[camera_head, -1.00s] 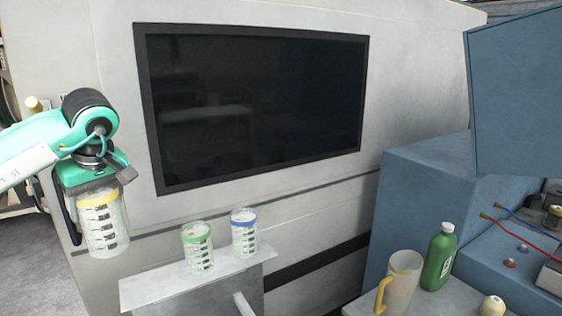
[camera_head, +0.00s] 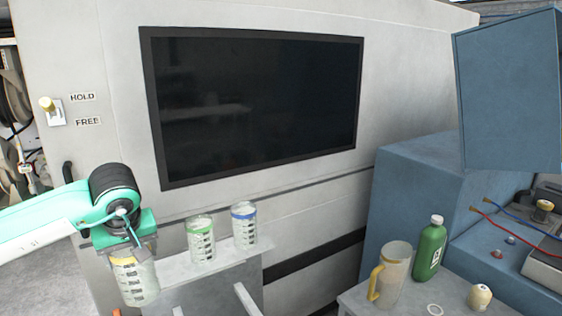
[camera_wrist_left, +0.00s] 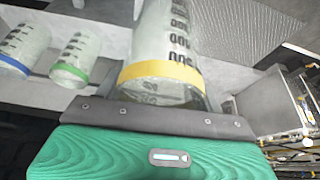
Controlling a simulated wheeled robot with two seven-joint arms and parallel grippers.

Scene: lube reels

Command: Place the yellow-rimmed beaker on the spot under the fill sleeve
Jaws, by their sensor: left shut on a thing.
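The yellow-rimmed beaker (camera_head: 136,281) is clear with dark graduation marks. My left gripper (camera_head: 128,252) is shut on it near its yellow rim and holds it in front of the left end of the small shelf. In the left wrist view the beaker (camera_wrist_left: 168,45) fills the upper middle, its yellow band close to the gripper (camera_wrist_left: 155,110). I cannot pick out the fill sleeve or the spot under it in either view. My right gripper is not in view.
A green-rimmed beaker (camera_head: 201,240) and a blue-rimmed beaker (camera_head: 244,225) stand on the shelf (camera_head: 212,262). At right, a pitcher (camera_head: 392,275), a green bottle (camera_head: 430,249) and a white ring (camera_head: 435,310) are on a table. A HOLD/FREE lever (camera_head: 50,108) is on the wall panel.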

